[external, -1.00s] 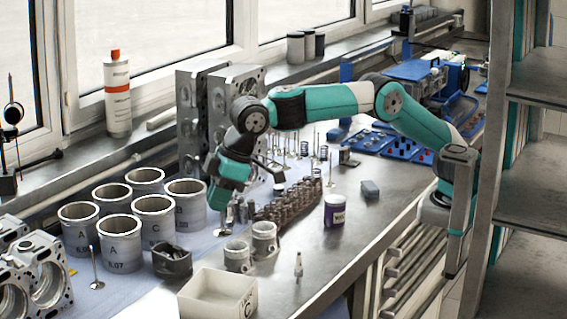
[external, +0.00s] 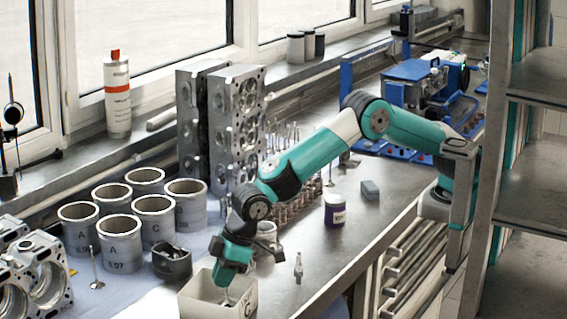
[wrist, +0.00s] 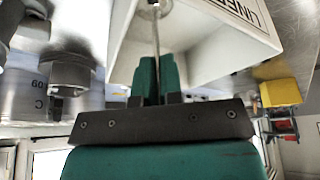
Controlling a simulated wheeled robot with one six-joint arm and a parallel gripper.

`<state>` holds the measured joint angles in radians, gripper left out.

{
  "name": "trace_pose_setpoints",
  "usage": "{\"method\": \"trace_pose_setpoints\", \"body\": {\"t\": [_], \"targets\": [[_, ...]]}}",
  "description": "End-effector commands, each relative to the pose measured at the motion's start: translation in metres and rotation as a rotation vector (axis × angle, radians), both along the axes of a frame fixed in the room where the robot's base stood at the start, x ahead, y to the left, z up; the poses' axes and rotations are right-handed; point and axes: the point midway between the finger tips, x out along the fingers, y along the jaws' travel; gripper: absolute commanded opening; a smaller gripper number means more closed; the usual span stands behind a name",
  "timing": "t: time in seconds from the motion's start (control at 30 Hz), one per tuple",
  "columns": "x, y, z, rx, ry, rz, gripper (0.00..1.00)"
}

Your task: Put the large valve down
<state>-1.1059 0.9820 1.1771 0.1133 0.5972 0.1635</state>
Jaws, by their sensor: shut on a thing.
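My gripper (external: 229,288) reaches down over the open white box (external: 203,302) at the front of the bench, with its fingertips at or just inside the opening. It is shut on the large valve (external: 227,300), of which only a small part shows above the box. In the wrist view, the green fingers (wrist: 158,70) pinch the thin valve stem (wrist: 155,36), and the round head is at the top edge. The box wall (wrist: 205,28) with dark lettering stands close around the stem. Whether the valve touches the box floor is hidden.
Grey cylinder liners (external: 119,243) stand to the left, with a dark open container (external: 172,262) near the box. Another valve (external: 96,268) stands left of it. The front right bench is mostly clear.

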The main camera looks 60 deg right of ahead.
Motion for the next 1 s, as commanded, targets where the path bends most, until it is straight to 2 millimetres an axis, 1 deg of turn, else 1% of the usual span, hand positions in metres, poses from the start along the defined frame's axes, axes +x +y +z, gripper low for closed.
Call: {"method": "trace_pose_setpoints", "body": {"t": [0.2, 0.33, 0.4, 0.47, 0.77, 0.87, 1.0], "targets": [[0.0, 0.0, 0.0, 0.003, -0.001, 0.0, 0.0], [0.0, 0.0, -0.004, 0.003, -0.001, 0.0, 0.0], [0.0, 0.001, -0.003, 0.003, -0.001, 0.0, 0.19], [0.0, 0.0, -0.003, 0.002, -0.001, 0.0, 0.32], [0.0, 0.001, -0.001, 0.003, -0.001, 0.0, 0.33], [-0.001, -0.001, 0.006, 0.003, -0.002, 0.001, 0.33], [-0.008, -0.008, 0.029, 0.006, -0.003, 0.002, 0.33]]}}
